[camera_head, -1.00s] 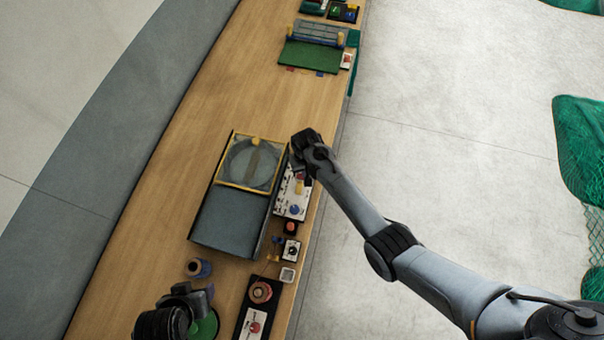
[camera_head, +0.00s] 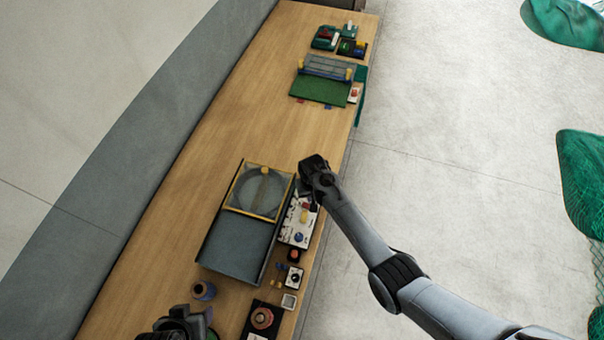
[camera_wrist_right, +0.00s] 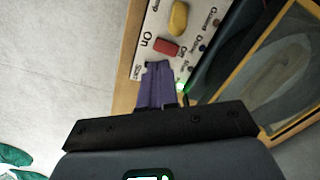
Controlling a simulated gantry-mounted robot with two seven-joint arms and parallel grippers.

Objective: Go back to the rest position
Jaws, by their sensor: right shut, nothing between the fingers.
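My right gripper (camera_head: 314,162) is over the right edge of the wooden bench, beside the upper right corner of the grey machine with a yellow-framed window (camera_head: 262,190). In the right wrist view its purple fingers (camera_wrist_right: 157,84) are together with nothing between them. They point toward a white control panel (camera_wrist_right: 150,40) with a yellow knob (camera_wrist_right: 178,18) and a red button (camera_wrist_right: 166,47). The panel (camera_head: 299,226) also shows in the head view, below the gripper. My left gripper (camera_head: 183,325) is at the bottom edge of the head view, partly cut off; its fingers are unclear.
Small button boxes (camera_head: 294,277) and a board with a round red part (camera_head: 262,318) lie near the bench's right edge. A spool (camera_head: 204,290) stands near the left gripper. A green mat fixture (camera_head: 320,88) is farther up. The bench (camera_head: 215,130) between is clear.

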